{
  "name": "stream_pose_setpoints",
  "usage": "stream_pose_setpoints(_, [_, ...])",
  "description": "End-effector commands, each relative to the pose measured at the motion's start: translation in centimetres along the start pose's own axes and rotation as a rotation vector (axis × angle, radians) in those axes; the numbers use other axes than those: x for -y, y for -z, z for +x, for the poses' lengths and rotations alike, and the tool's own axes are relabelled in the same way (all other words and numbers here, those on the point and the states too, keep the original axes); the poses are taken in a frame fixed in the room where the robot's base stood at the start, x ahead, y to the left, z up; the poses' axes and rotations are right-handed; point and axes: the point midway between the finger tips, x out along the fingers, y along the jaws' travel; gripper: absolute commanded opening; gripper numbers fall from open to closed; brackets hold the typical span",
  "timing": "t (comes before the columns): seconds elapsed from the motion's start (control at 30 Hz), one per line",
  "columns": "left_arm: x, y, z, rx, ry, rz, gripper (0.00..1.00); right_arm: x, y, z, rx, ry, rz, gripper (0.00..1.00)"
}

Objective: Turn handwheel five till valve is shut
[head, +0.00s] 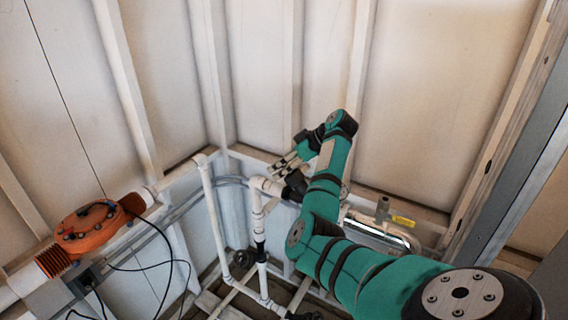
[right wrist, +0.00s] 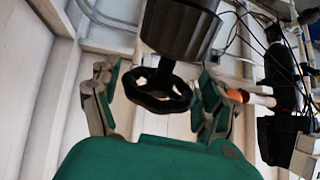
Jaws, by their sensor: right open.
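In the right wrist view a black handwheel (right wrist: 158,90) with a lobed rim sits on a short stem under a dark ribbed valve body (right wrist: 180,28). My right gripper (right wrist: 155,92) is open, with one finger to the left of the wheel and the other to its right. No contact with the rim shows, and the depth between them is hard to judge. In the head view my right gripper (head: 283,162) is beside the white pipes, just above a black fitting (head: 295,185); I cannot tell whether that is the same valve. My left gripper is not in view.
White pipes (head: 208,205) rise in the corner close to my right gripper. An orange unit (head: 90,228) on a thick white pipe is at the left, with loose black cables below it. Ribbed white walls (head: 420,90) stand behind. Black equipment and cables (right wrist: 285,85) are right in the wrist view.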

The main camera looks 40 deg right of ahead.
Motion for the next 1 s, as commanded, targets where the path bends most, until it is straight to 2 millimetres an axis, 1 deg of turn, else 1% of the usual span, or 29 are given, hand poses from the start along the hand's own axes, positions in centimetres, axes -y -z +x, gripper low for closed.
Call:
stream_pose_setpoints(0.07, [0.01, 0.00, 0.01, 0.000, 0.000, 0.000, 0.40, 0.00, -0.02, 0.00, 0.000, 0.000, 0.000, 0.77])
stream_pose_setpoints(0.3, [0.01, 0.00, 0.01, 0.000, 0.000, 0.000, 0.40, -0.01, -0.02, -0.04, 0.000, 0.000, 0.000, 0.45])
stream_pose_setpoints(0.37, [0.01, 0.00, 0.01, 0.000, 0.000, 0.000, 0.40, -0.01, -0.02, -0.05, 0.000, 0.000, 0.001, 0.39])
stream_pose_setpoints(0.67, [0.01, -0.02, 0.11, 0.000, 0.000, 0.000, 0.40, 0.03, -0.08, -0.01, 0.002, -0.044, -0.001, 0.39])
stream_pose_setpoints(0.87, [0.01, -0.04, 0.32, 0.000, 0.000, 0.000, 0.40, 0.11, -0.15, 0.07, 0.002, -0.156, -0.002, 0.39])
stream_pose_setpoints(1.0, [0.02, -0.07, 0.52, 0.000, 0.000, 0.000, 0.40, 0.17, -0.19, 0.09, 0.002, -0.273, -0.002, 0.39])
